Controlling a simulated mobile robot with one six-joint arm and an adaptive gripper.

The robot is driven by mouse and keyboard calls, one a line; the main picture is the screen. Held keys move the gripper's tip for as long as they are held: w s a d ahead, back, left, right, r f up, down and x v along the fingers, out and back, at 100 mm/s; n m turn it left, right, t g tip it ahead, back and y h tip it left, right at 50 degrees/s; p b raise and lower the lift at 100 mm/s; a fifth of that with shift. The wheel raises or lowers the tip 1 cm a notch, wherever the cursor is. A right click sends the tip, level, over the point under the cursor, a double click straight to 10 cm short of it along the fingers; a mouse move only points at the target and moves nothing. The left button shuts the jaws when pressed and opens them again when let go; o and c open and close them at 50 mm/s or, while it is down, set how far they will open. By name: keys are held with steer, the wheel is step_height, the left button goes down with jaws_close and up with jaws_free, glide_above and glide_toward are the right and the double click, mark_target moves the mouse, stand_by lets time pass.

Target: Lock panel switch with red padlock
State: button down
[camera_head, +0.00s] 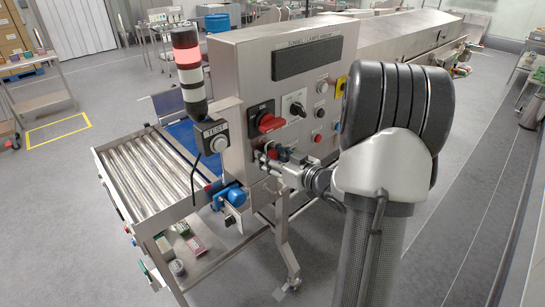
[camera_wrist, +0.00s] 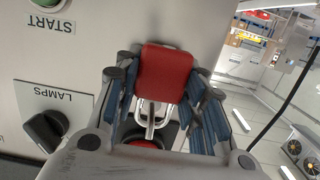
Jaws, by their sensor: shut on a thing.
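The red padlock (camera_wrist: 165,72) is held between the blue-padded fingers of my gripper (camera_wrist: 163,88) in the wrist view. Its metal shackle reaches down the picture toward the dark, red-centred panel switch (camera_wrist: 146,144), which is partly hidden by my gripper's frame. In the head view the red rotary panel switch (camera_head: 269,122) is on the steel panel front. My gripper (camera_head: 266,155) is shut on the padlock, just below that switch and close to the panel. A little of the padlock's red shows there. I cannot tell whether the shackle passes through the switch.
The steel control panel (camera_head: 237,75) carries a LAMPS knob (camera_wrist: 46,128), a START button (camera_wrist: 47,3) and other buttons. A signal tower (camera_head: 188,70) and TEST box (camera_head: 216,136) stand at its left. Floor is clear at lower right.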

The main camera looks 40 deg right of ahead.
steer(key=shift+w+a+f, duration=0.15)
steer(key=shift+a+f, duration=0.1)
steer(key=shift+f, duration=0.1)
steer(key=c, duration=1.5)
jaws_free()
steer(key=o, duration=0.6)
steer(key=shift+w+f, duration=0.15)
steer(key=shift+w, duration=0.35)
steer(key=shift+c, duration=0.2)
steer(key=shift+s+d, duration=0.1)
steer(key=shift+s+d, duration=0.1)
steer(key=shift+s, duration=0.1)
steer(key=s+r, duration=0.2)
steer(key=s, duration=0.9)
steer(key=shift+s+d, duration=0.15)
steer(key=shift+d, duration=0.25)
steer(key=shift+r, duration=0.1)
